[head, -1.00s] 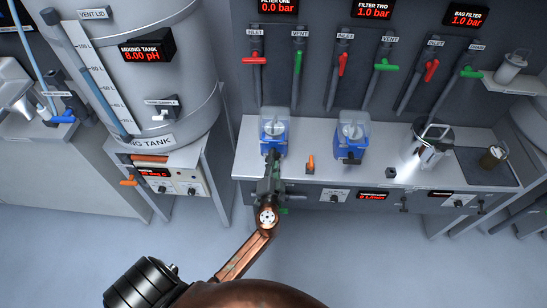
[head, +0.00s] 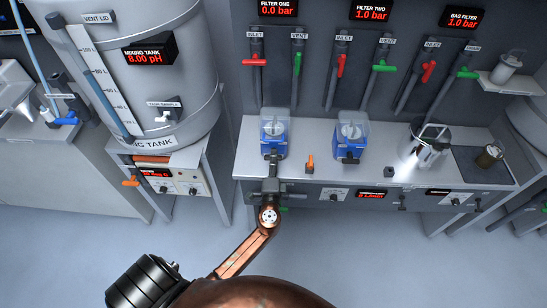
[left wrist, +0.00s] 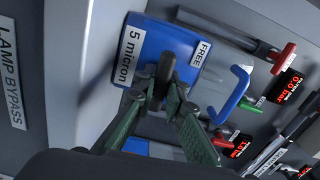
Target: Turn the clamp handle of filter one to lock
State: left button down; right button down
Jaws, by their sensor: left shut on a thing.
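Filter one (head: 274,138) is a blue housing with a clear top on the left part of the bench. In the left wrist view its blue face (left wrist: 150,45) carries the labels "5 micron" and "FREE". The dark clamp handle (left wrist: 166,68) stands out from this face between the two labels. My left gripper (left wrist: 165,88) is shut on the handle, one green finger on each side of it. In the head view my left gripper (head: 273,165) reaches filter one from the front. The fingers hide part of the handle. My right gripper is not in view.
Filter two (head: 350,140), a similar blue unit, stands to the right. An orange lever (head: 310,164) is between them at the bench edge. The bag filter (head: 428,148) is farther right. The mixing tank (head: 150,70) is at left. The floor in front is clear.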

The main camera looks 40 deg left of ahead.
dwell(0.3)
pick_arm(q)
jog(key=shift+f, duration=0.1)
jog(key=c, duration=2.3)
grip_release()
jog(key=o, duration=0.3)
jog(key=shift+o, duration=0.2)
jog(key=shift+s+d, duration=0.1)
jog(key=v, duration=1.2)
